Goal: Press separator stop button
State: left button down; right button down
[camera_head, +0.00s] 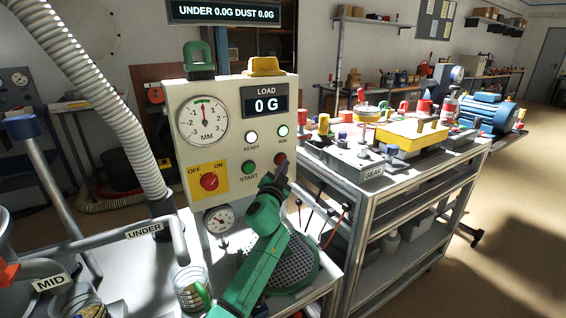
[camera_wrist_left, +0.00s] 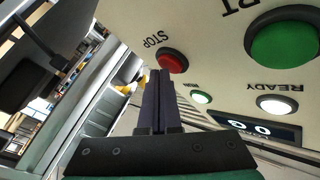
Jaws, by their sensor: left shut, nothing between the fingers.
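The red stop button (camera_head: 280,158) is on the lower right of the cream control panel (camera_head: 235,110), right of the green start button (camera_head: 249,167). My left gripper (camera_head: 281,171) is shut and empty, its tips just below the stop button in the head view. In the left wrist view the stop button (camera_wrist_left: 173,62) sits by its STOP label, and the shut fingers (camera_wrist_left: 159,74) overlap its lower left edge. I cannot tell whether the tips touch it. My right gripper is in neither view.
A red OFF/ON knob (camera_head: 209,181) and a dial gauge (camera_head: 203,122) are on the same panel. The load display (camera_head: 265,103) reads 0 G. A metal cart (camera_head: 364,200) with gear parts stands at the right. Glass jars (camera_head: 190,288) stand at lower left.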

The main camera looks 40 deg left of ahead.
pick_arm(q)
jog(key=shift+s+d, duration=0.25)
jog(key=shift+d, duration=0.6)
jog(key=d, duration=0.2)
jog(key=s+d, duration=0.1)
jog(key=d, duration=0.2)
jog(key=shift+s+d, duration=0.35)
dwell(0.4)
